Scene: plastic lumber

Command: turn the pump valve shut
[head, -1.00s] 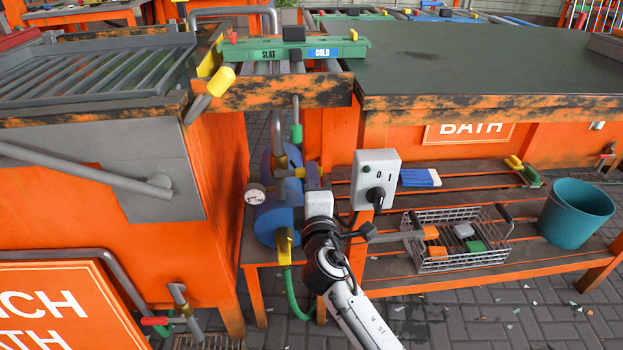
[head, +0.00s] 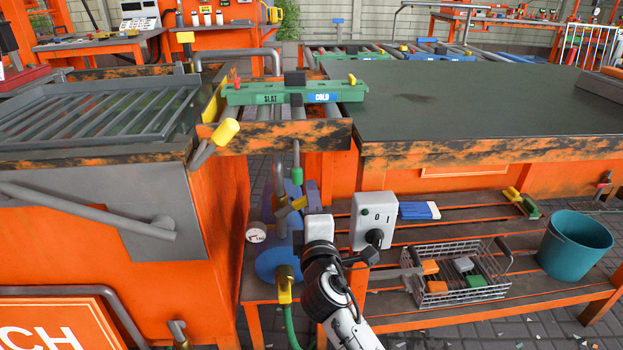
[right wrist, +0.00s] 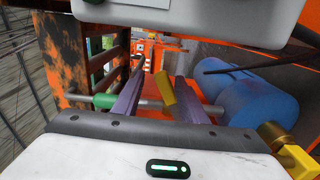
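The blue pump (head: 279,263) stands on the low slatted shelf, with a round white gauge (head: 256,233) on its left. A grey pipe with a green sleeve (head: 297,175) rises above it. The valve's yellow lever (head: 298,203) sits on this pipe line, crosswise and tilted. My right gripper (right wrist: 159,85) is at the valve, its two purple fingers apart. In the right wrist view the yellow lever (right wrist: 164,93) shows between the fingers, nearer the right one. Whether a finger touches it is unclear. My left gripper is in neither view.
A grey switch box (head: 374,220) stands just right of my right wrist. A wire basket (head: 455,272) and teal bucket (head: 575,244) are further right on the shelf. The orange tank (head: 215,230) is close on the left, and the green-topped bench (head: 460,95) stands behind.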

